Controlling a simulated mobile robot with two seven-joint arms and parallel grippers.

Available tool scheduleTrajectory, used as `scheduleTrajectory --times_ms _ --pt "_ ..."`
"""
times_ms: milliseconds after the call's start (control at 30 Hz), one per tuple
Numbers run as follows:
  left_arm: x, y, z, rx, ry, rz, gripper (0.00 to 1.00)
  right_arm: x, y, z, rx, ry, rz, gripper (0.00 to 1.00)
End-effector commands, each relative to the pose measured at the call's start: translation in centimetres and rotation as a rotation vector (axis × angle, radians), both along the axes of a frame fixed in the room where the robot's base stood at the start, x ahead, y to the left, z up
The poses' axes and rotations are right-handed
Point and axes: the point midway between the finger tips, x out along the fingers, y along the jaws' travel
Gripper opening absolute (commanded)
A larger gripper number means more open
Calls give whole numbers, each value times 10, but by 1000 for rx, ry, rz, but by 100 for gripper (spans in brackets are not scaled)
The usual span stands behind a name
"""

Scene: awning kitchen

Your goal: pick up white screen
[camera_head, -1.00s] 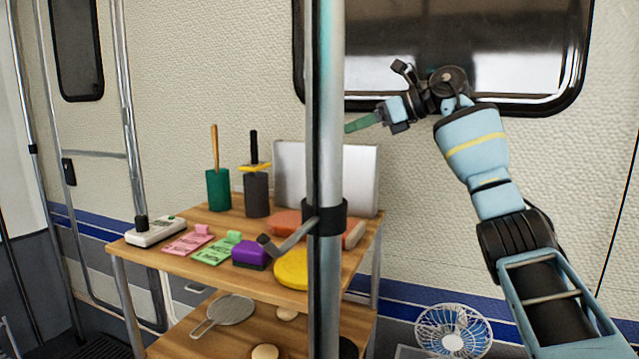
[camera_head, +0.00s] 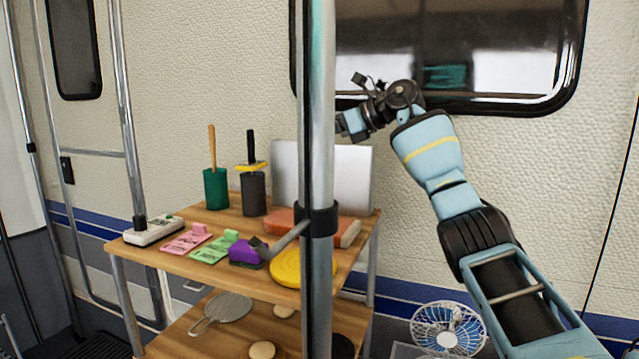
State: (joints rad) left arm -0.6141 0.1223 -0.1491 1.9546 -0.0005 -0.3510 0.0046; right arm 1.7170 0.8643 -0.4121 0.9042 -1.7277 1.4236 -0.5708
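The white screen (camera_head: 353,180) is a pale flat panel standing upright at the back of the wooden table, near the wall. A vertical metal pole hides its middle. My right gripper (camera_head: 338,127) is above the screen's top edge, just right of the pole and apart from the screen as far as I can see. Its fingertips are hidden behind the pole, so I cannot tell whether it is open or shut. My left gripper is not in view.
The metal pole (camera_head: 318,90) with a side lever stands in front of the table (camera_head: 190,262). A green cup (camera_head: 215,190), a dark cup (camera_head: 253,195), a purple block (camera_head: 246,253) and a yellow disc (camera_head: 287,266) crowd the top. A fan (camera_head: 447,328) stands lower right.

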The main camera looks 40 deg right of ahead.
Motion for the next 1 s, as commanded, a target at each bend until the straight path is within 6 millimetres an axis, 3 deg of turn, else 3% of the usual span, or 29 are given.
scheduleTrajectory --times_ms 67,333,1000 --pt "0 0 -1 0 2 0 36 0 0 0 0 0 0 35" --pt "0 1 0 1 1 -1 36 0 0 0 0 0 0 0" --pt "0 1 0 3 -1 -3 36 0 0 6 1 -3 0 0"
